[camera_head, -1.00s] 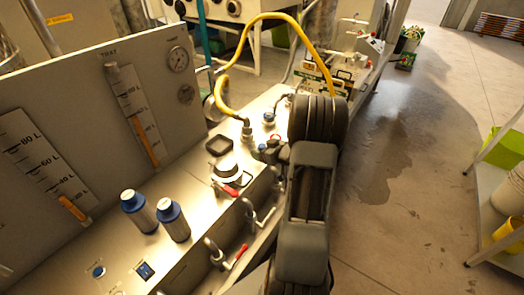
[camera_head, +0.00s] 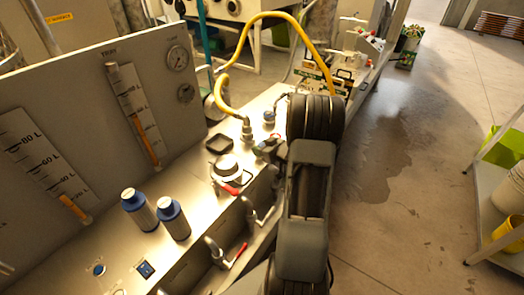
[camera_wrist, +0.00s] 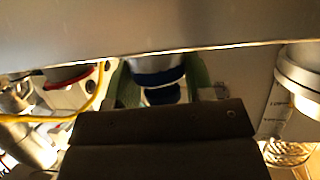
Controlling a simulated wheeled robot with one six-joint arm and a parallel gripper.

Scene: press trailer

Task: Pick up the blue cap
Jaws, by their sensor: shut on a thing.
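In the wrist view, a blue cap (camera_wrist: 158,76) with a pale metallic body sits between the green-lined fingers of my gripper (camera_wrist: 160,88). The gripper is shut on it. The dark gripper body covers the lower middle of that view, so the cap's lower side is partly hidden. In the head view, my gripper (camera_head: 266,148) is low over the metal bench top, beside the round white lid. My arm hides most of the gripper and the held cap there. A separate blue-ringed fitting (camera_head: 269,117) stands just behind.
Two bottles with blue tops (camera_head: 138,209) stand on the bench (camera_head: 130,255) at left. A yellow hose (camera_head: 222,90) arches behind the gripper. A white round lid (camera_head: 226,168) and red-handled valves (camera_head: 236,256) are close by.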

